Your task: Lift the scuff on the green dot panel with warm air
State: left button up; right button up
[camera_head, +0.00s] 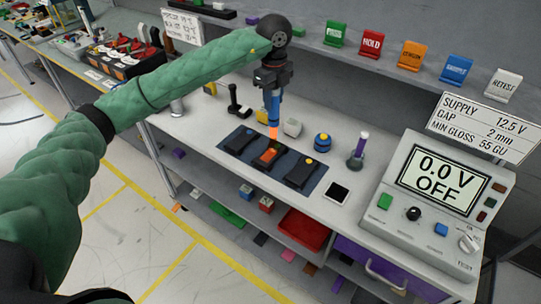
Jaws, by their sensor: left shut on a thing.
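My left gripper (272,86), at the end of the green-sleeved arm, is shut on a blue tool (273,103). The tool points straight down, and an orange glow shows below its tip. It is over the middle panel (268,156), which looks orange on top. A dark panel (239,140) lies to its left and another dark panel (300,173) with a yellowish dot lies to its right. All three lie on a dark blue mat (322,176). I cannot make out a green dot or a scuff on any panel. My right gripper is not in view.
A power supply (430,205) reading "0.0 V OFF" stands at the right. A black-handled tool (237,101) stands behind left. Coloured tags line the back ledge.

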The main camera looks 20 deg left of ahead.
pick_arm(q)
notch_tip(320, 180, up, 9)
jog(key=shift+p, duration=1.25)
jog(key=shift+f, duration=0.1)
